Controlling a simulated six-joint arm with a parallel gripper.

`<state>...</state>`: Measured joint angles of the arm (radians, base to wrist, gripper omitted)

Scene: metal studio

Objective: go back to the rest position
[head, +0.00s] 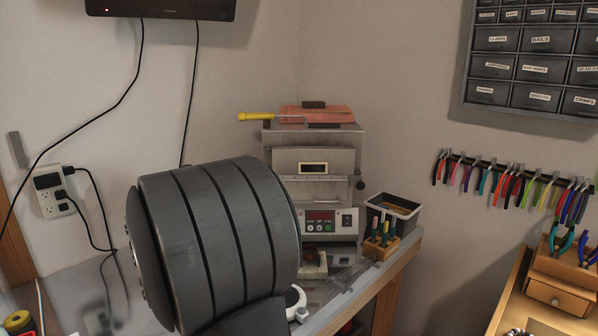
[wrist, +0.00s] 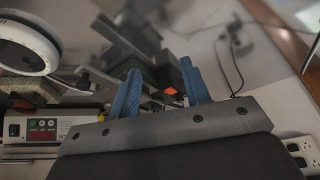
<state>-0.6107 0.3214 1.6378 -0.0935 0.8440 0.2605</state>
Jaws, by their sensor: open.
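My gripper (wrist: 158,82) shows in the wrist view with its two blue fingers apart. No thing is clearly held between them. Dark, blurred shapes and a small orange patch (wrist: 170,91) show beyond the gap; I cannot tell what they are. In the head view my large dark grey arm link fills the lower middle, and my gripper is hidden there.
A kiln (head: 314,160) with a control panel stands on the grey bench behind my arm. A white round thing (wrist: 28,42) shows at the wrist view's upper left. A wall outlet (head: 52,192) with cords is at left.

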